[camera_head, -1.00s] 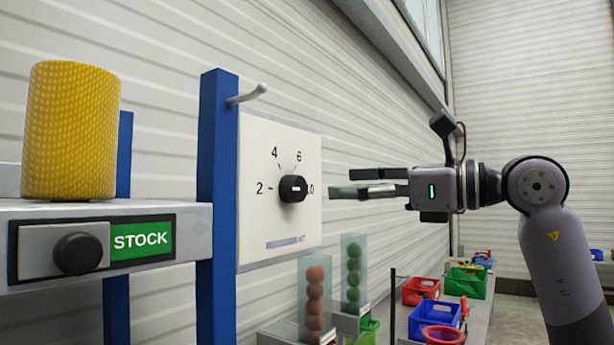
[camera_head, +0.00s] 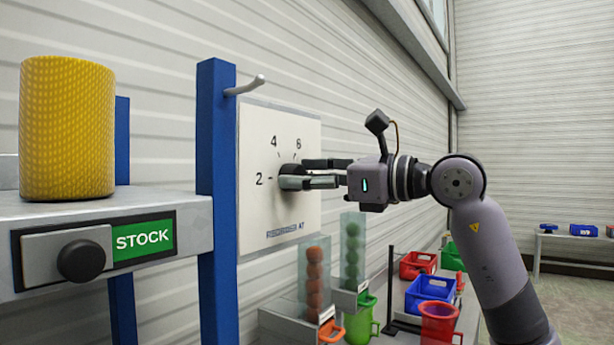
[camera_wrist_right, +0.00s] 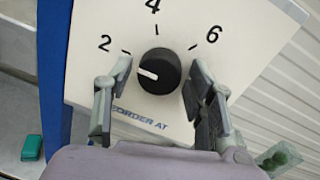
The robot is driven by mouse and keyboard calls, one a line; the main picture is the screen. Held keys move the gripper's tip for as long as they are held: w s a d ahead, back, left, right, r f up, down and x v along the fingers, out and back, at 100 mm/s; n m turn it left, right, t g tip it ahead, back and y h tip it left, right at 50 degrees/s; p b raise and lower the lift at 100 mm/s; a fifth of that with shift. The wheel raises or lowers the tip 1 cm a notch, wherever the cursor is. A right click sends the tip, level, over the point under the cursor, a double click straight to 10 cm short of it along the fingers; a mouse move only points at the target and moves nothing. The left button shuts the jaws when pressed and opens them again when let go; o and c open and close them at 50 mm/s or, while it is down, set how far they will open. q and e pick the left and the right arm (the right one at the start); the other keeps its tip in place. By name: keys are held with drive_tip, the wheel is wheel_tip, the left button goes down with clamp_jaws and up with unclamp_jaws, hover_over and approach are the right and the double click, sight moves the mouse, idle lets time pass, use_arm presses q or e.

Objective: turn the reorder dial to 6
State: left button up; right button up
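The reorder dial is a black round knob (camera_wrist_right: 158,71) on a white panel (camera_head: 262,215) with the numbers 2, 4 and 6 around it. In the right wrist view its white mark lies on the left half of the knob, pointing left, a little below the 2. My right gripper (camera_head: 293,174) is at the panel, its fingers hiding most of the knob in the head view. In the wrist view the open fingers (camera_wrist_right: 160,70) stand on either side of the knob, with a gap showing on each side. My left gripper is not in view.
A shelf (camera_head: 60,212) carries a yellow roll (camera_head: 67,128) and a STOCK label. Below are tubes of balls (camera_head: 352,255) and several coloured bins (camera_head: 432,288).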

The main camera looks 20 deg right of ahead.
drive_tip(key=c, duration=0.9)
drive_tip(key=shift+m, duration=0.4)
drive_tip(key=m+b, duration=0.4)
drive_tip(key=m, duration=0.4)
drive_tip(key=m+t+b, duration=0.1)
drive_tip(key=m+b, duration=0.2)
drive_tip(key=m, duration=0.5)
drive_tip(key=m+h+b, duration=0.1)
drive_tip(key=m+b, duration=0.3)
drive_tip(key=m, duration=0.4)
drive_tip(key=shift+f+t+b, duration=0.25)
drive_tip(key=shift+t+b, duration=0.1)
drive_tip(key=shift+t, duration=0.05)
drive_tip(key=shift+m, duration=0.3)
drive_tip(key=o, duration=1.2)
